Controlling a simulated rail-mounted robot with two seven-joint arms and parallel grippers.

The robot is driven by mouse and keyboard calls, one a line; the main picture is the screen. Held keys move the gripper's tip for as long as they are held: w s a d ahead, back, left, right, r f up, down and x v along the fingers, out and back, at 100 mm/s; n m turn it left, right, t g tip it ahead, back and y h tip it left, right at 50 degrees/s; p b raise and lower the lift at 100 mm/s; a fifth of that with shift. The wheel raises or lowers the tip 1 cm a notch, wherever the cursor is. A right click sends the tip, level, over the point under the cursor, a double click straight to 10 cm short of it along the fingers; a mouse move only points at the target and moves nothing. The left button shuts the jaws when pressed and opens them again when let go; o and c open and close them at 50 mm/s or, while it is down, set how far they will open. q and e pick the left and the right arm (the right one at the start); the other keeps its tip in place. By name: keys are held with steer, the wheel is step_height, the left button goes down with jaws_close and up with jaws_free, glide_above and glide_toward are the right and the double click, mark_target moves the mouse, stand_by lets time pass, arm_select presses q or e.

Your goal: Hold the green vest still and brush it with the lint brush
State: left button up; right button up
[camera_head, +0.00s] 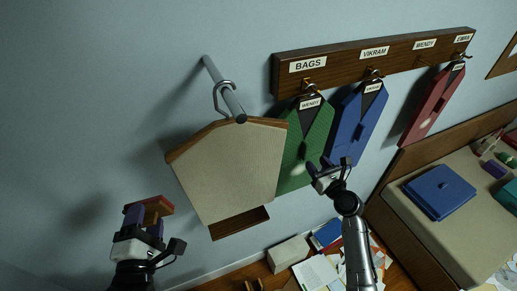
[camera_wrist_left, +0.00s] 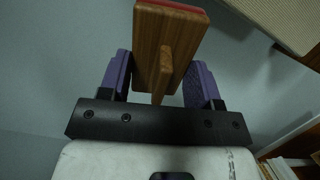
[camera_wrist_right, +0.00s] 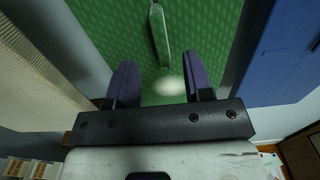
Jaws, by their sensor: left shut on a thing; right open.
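The green vest (camera_head: 304,148) hangs from a hook under the BAGS sign, with a WENDY tag at its neck. It fills the back of the right wrist view (camera_wrist_right: 205,40), where a raised green strip (camera_wrist_right: 159,40) and a pale fuzzy spot (camera_wrist_right: 170,86) show on it. My right gripper (camera_head: 330,168) is open and empty in front of the vest's lower right part. My left gripper (camera_head: 146,224) is shut on the wooden lint brush (camera_head: 152,205) by its handle (camera_wrist_left: 166,70), with the red pad (camera_wrist_left: 180,5) facing away. The brush is left of and apart from the vest.
A beige hanging panel (camera_head: 228,165) on a wall rod stands between the brush and the vest. A blue vest (camera_head: 355,125) hangs close right of the green one, and a red vest (camera_head: 432,105) further right. Boxes and papers (camera_head: 315,272) lie below.

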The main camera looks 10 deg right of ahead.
mark_target(307, 152)
steer(key=shift+b+x, duration=0.55)
steer(key=shift+x, duration=2.8)
steer(key=shift+c, duration=0.5)
jaws_close()
